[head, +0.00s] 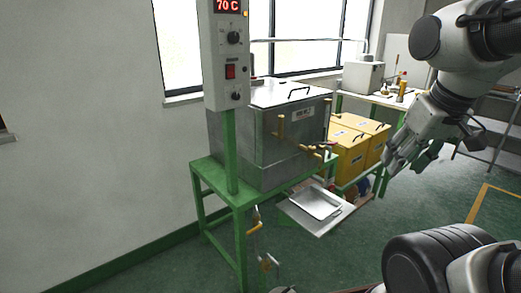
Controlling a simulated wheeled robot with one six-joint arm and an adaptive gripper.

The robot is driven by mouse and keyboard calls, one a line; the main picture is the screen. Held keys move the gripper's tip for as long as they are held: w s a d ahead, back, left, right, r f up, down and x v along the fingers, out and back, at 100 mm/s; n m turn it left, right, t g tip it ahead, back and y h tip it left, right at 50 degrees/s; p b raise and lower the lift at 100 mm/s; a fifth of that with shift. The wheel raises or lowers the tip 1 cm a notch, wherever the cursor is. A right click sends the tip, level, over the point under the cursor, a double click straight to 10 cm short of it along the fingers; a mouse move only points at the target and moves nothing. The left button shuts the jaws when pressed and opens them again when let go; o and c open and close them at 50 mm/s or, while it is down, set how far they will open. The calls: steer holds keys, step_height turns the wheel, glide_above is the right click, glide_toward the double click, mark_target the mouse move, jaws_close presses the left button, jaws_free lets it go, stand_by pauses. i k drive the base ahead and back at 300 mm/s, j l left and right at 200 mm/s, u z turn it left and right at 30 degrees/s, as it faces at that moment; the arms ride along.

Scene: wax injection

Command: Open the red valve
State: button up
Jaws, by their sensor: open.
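A metal wax tank (262,135) with a hinged lid stands on a green frame. Small brass-yellow valves and handles stick out of its front and right side. A small reddish part shows beside the yellow valve (309,149) low on the tank's right side; it is too small to tell whether this is the red valve or how its handle is turned. My gripper (403,164) is open and empty, in the air to the right of the tank, well apart from the valves and pointing down and left.
A control box (222,60) reading 70 C stands on a green post (230,150) left of the tank. A metal tray (316,203) lies below the valves. Yellow boxes (350,155) and a table with a white box (362,76) stand behind. Green floor (400,225) is clear at right.

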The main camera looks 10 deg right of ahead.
mark_target(331, 187)
steer(key=i+l, duration=0.15)
steer(key=l, duration=0.3)
steer(key=i+l+u, duration=0.1)
steer(key=l, duration=0.35)
steer(key=i+l, duration=0.2)
steer(key=l, duration=0.25)
steer(key=i+l+u, duration=0.15)
steer(key=l, duration=0.3)
steer(key=i+l, duration=0.1)
steer(key=l, duration=0.35)
steer(key=i+l+u, duration=0.1)
steer(key=l, duration=0.35)
steer(key=i+l, duration=0.1)
steer(key=l, duration=0.4)
